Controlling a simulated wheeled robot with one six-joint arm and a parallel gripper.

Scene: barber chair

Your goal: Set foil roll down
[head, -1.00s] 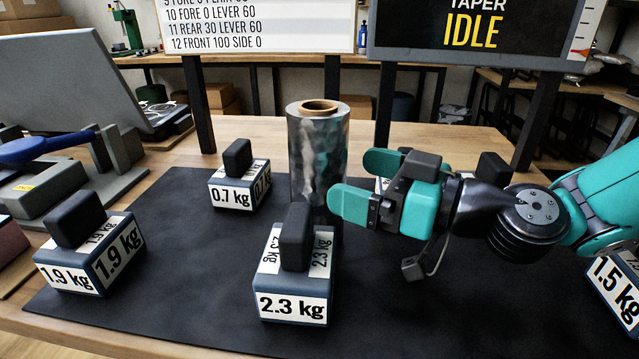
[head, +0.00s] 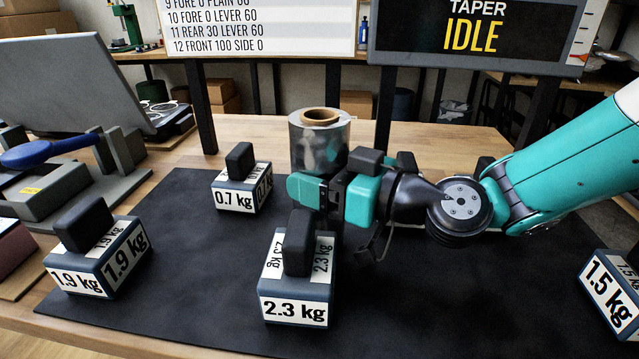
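The foil roll (head: 318,148) is a silver, patterned cylinder with a brown cardboard core at its top. It is upright near the middle of the dark mat (head: 190,285). My gripper (head: 305,189), teal and black, reaches in from the right at the roll's lower part. Its near finger crosses in front of the roll. The far finger is hidden, apparently behind the roll, so whether the fingers press on the foil cannot be seen. The roll's lower end is hidden by the gripper and by the 2.3 kg block (head: 296,311), so its contact with the mat cannot be seen.
A 0.7 kg block (head: 236,200) stands left of the roll, a 1.9 kg block (head: 82,280) at far left, and a 1.5 kg block (head: 610,300) at far right. A screen (head: 470,35) reading "TAPER IDLE" stands behind.

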